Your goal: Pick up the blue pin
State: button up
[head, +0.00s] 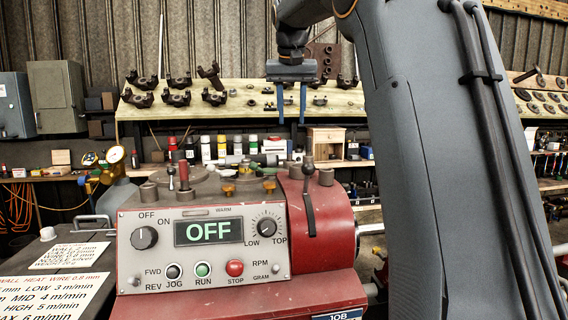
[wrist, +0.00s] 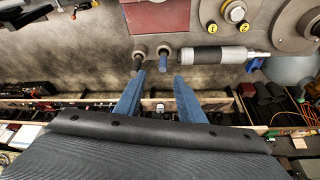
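In the head view, my gripper (head: 291,119) hangs above the back of the red lathe, fingers pointing down. I cannot pick out the blue pin in the head view.
A grey cylinder (wrist: 213,54) lies right of the pins, with a blue tab (wrist: 255,65) near its end. Yellow numbered knobs (wrist: 237,13) stand farther off. In the head view, the lathe panel (head: 208,245) reads OFF, and an upright lever (head: 308,195) stands below my gripper. Shelves stand behind.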

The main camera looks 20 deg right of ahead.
aim_at(289, 154)
jog(key=shift+a+p+x, duration=0.15)
jog(key=shift+p+x, duration=0.4)
jog(key=shift+x, duration=1.6)
jog(key=shift+a+p+x, duration=0.15)
jog(key=shift+p+x, duration=0.4)
jog(key=shift+x, duration=1.6)
jog(key=shift+w, duration=0.1)
grip_shut()
